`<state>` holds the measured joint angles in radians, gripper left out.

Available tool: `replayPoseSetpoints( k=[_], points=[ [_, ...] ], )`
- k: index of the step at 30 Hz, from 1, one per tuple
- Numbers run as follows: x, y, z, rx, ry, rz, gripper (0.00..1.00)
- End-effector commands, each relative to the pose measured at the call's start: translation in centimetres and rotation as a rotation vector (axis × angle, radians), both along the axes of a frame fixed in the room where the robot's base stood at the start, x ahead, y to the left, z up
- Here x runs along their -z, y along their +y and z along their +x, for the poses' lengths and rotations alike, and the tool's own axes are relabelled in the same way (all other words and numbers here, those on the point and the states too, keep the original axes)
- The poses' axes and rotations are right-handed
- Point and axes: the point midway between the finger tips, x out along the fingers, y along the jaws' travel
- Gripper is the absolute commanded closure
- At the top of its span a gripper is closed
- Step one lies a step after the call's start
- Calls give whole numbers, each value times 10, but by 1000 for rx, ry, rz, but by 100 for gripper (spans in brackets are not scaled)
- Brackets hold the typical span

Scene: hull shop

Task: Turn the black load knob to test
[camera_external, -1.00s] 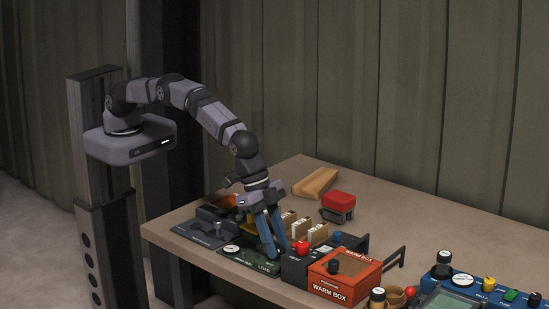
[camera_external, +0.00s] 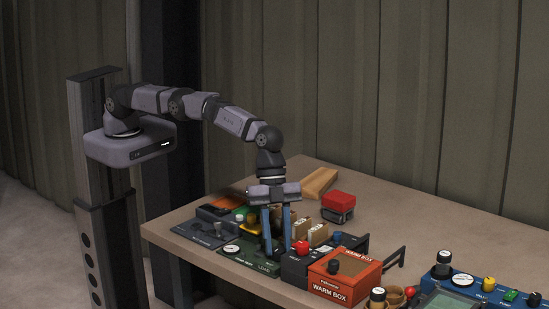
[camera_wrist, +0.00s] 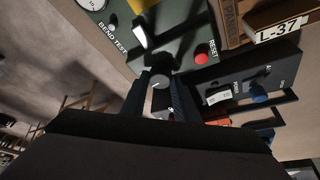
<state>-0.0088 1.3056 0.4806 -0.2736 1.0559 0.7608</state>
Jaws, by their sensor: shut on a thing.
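The black load knob (camera_wrist: 160,80) sits on the green bend test panel (camera_wrist: 183,52) and shows in the wrist view between my fingertips, with a pale pointer line on its top. My gripper (camera_wrist: 160,82) is shut on the knob, one finger on each side. In the external view my gripper (camera_external: 277,252) points straight down at the LOAD end of the green panel (camera_external: 240,262), and its blue fingers hide the knob there. The scale words around the knob are covered or too small to read, so I cannot tell which setting the pointer faces.
A red button (camera_wrist: 201,58) marked RESET is close to my right finger in the wrist view. A red block (camera_external: 338,202) lies behind. The table's back right is clear.

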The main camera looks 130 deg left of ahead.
Motion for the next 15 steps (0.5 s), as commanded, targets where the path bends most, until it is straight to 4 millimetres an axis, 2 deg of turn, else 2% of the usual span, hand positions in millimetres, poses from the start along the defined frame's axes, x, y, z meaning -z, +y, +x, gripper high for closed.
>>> replayPoseSetpoints(
  k=[15],
  points=[
    [-1,0,1,32,-4,0,95]
  ],
)
